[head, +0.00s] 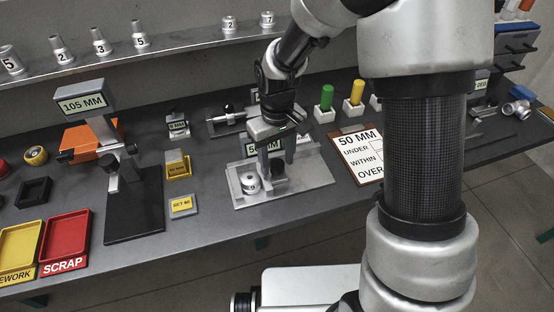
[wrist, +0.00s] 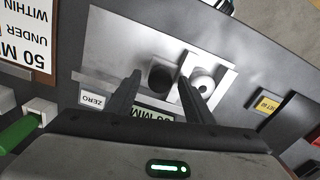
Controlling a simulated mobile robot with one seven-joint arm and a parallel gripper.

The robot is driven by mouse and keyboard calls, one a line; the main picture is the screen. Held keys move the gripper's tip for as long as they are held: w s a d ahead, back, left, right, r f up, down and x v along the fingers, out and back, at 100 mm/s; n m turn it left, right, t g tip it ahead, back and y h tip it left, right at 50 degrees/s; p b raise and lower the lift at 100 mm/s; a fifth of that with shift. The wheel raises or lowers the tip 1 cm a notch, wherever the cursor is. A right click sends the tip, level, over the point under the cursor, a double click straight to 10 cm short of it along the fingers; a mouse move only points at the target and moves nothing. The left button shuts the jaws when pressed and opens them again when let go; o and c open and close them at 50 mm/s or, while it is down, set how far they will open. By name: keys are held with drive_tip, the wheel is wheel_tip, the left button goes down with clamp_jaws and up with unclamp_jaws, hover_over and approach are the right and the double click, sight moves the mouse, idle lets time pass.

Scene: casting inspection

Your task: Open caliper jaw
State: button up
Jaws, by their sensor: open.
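The caliper fixture (head: 310,178) is a pale metal plate with a black cylindrical knob (head: 279,169) and a silver round part (head: 250,184) beside it. Its 50 MM display sits behind, partly hidden by my gripper (head: 276,158). In the wrist view the fixture plate (wrist: 110,50) lies below my gripper (wrist: 160,68). The two dark fingers are apart and empty. The black knob (wrist: 160,78) shows between them; the round part (wrist: 203,82) is by the right finger. I cannot tell whether either finger touches the fixture. The jaw itself is hard to make out.
A ZERO label (wrist: 93,99) is left of the fingers. A 105 MM gauge (head: 133,195), red SCRAP tray (head: 66,243) and yellow tray (head: 19,245) are left.

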drive_tip(key=shift+c, duration=0.2)
clamp_jaws()
drive_tip(key=d, duration=0.1)
drive_tip(key=w+d, duration=0.1)
drive_tip(key=d, duration=0.1)
drive_tip(key=d+p, duration=0.1)
drive_tip(key=d, duration=0.1)
drive_tip(key=shift+w+d, duration=0.15)
drive_tip(key=shift+w, duration=0.1)
drive_tip(key=shift+o, duration=0.2)
unclamp_jaws()
drive_tip(key=shift+r, duration=0.1)
wheel_tip(320, 180, up, 17)
drive_tip(key=p, duration=0.2)
drive_tip(key=shift+r+p, duration=0.15)
drive_tip(key=shift+p, duration=0.2)
drive_tip(key=shift+r, duration=0.1)
